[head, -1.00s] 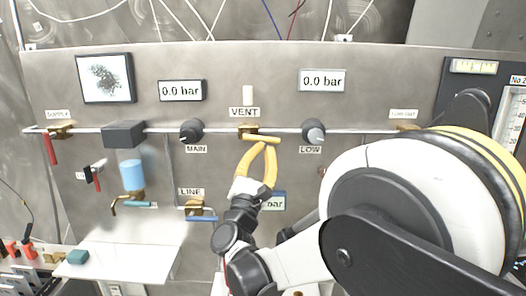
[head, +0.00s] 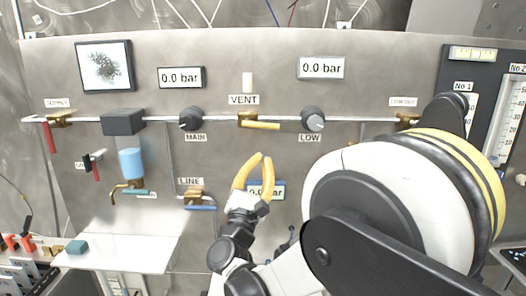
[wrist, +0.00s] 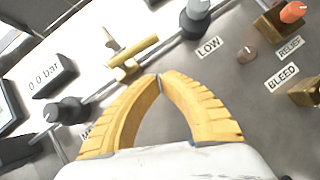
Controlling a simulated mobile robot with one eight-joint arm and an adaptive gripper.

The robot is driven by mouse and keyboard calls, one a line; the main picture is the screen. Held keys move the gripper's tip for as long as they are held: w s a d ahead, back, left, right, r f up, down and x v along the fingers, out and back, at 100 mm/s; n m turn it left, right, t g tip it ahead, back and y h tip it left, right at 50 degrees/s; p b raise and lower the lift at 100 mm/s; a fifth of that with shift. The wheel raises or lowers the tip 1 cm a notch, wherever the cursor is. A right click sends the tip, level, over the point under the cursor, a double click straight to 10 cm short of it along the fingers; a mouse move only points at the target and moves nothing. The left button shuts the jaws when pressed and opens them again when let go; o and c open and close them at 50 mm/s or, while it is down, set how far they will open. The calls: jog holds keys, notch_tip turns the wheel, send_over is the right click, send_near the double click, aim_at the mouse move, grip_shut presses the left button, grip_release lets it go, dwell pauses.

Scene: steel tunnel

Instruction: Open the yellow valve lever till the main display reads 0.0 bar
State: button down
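The yellow lever (head: 263,126) sits on the brass VENT valve (head: 246,119) and lies roughly along the pipe, pointing right. It also shows in the wrist view (wrist: 137,51), just beyond my fingertips. The display above MAIN (head: 180,77) reads 0.0 bar, and the display above LOW (head: 321,67) also reads 0.0 bar. My gripper (head: 261,157), with yellow fingers, is below the lever and apart from it. In the wrist view its tips meet (wrist: 158,79) with nothing between them. A lower display (head: 279,190) is partly hidden behind my fingers.
MAIN knob (head: 190,119) and LOW knob (head: 312,120) flank the valve on the pipe. The LINE valve with a blue lever (head: 200,207) is lower left. A red lever (head: 50,137) hangs at far left. A white shelf (head: 125,253) juts out below.

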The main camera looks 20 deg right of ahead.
aim_at(261, 124)
jog(key=s+a+f+n+t+y, duration=0.2)
jog(key=s+f+n+t+y, duration=0.15)
jog(key=s+n, duration=0.3)
jog(key=r+p+x, duration=0.1)
jog(key=x, duration=1.2)
jog(key=shift+s+a+n+y, duration=0.15)
jog(key=shift+a+n+y, duration=0.2)
jog(key=shift+n, duration=0.1)
